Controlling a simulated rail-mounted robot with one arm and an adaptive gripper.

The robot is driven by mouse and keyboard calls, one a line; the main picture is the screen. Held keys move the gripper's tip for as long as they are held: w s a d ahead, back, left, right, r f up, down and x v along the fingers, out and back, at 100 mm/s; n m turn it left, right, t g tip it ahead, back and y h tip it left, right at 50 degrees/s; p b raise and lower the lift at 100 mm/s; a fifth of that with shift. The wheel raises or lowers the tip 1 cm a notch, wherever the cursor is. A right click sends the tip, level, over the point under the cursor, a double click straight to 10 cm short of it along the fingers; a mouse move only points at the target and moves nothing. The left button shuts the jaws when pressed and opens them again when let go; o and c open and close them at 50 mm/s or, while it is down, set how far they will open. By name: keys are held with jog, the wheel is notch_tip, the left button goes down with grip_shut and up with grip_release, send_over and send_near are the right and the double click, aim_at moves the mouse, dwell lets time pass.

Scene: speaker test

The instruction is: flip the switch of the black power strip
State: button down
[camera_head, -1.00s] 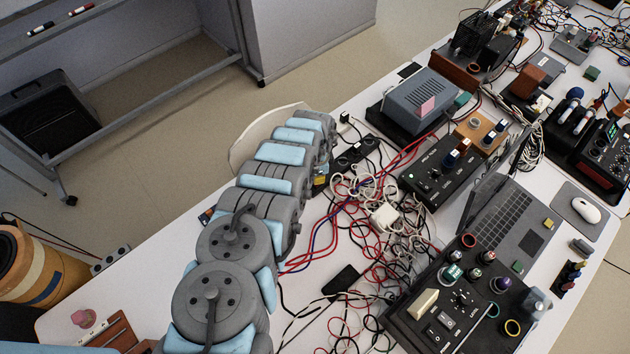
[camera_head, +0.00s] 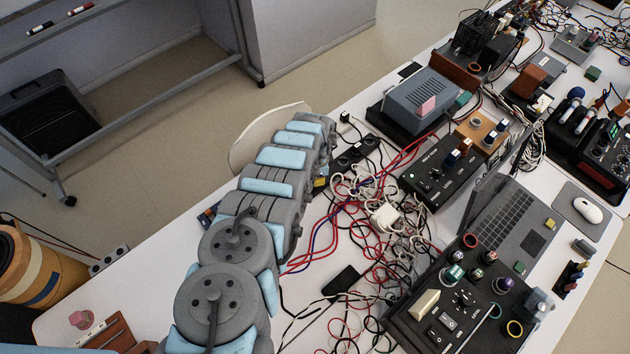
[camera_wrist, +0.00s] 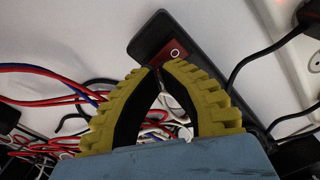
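The black power strip (camera_wrist: 148,38) runs diagonally under my gripper in the wrist view, partly covered by the fingers. Its red rocker switch (camera_wrist: 177,54) shows near the strip's upper end. My gripper (camera_wrist: 160,67) has yellow ribbed fingers whose tips come together, with nothing between them. The tips are right beside the switch in the picture; I cannot tell whether they touch it. In the head view the strip (camera_head: 357,152) lies on the table just beyond the end of my arm, its near part hidden. Only a bit of yellow finger (camera_head: 320,183) shows there.
Tangled red, white and black cables (camera_head: 385,245) cover the table right of my arm. A black control box (camera_head: 440,172), a grey-blue device (camera_head: 416,98) and a laptop (camera_head: 505,215) stand further right. Black plugs and cords (camera_wrist: 283,45) lie right of the strip in the wrist view.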

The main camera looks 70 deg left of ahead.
jog(key=shift+f+b, duration=0.75)
jog(key=shift+f, duration=0.25)
dwell(0.6)
jog(key=shift+r, duration=0.1)
jog(key=shift+r+p, duration=3.15)
jog(key=shift+r, duration=0.35)
jog(key=shift+f, duration=0.1)
